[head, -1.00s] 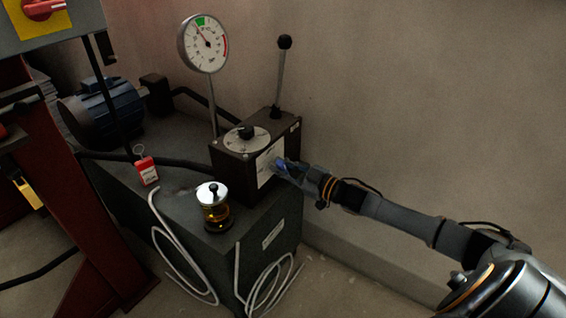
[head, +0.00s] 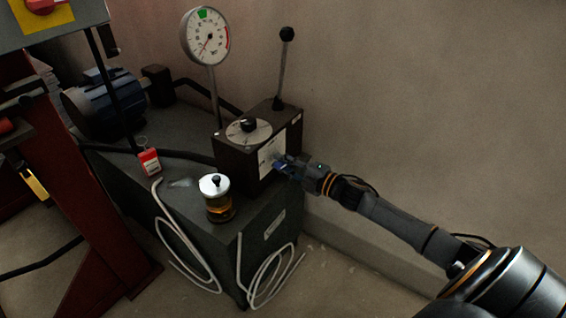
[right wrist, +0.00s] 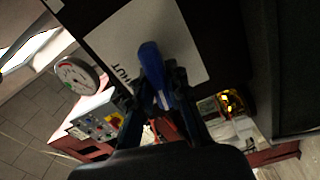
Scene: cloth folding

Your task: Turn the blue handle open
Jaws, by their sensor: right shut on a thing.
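The blue handle (right wrist: 152,62) sits in front of the white plate (right wrist: 175,35) on the dark box in the right wrist view. Part of the plate's lettering shows beside the handle. My right gripper (right wrist: 158,98) is shut on the blue handle, with a finger on either side of it. In the head view the right gripper (head: 284,167) is at the plate side of the dark box (head: 232,158), and only a little blue shows there. My left gripper is not in view.
A dial gauge (head: 206,37) stands behind the box, and a black-knobbed lever (head: 281,70) rises from it. A glass jar (head: 219,207) with amber contents and a red tag (head: 149,161) are on the grey cabinet (head: 250,215). The wall at right is bare.

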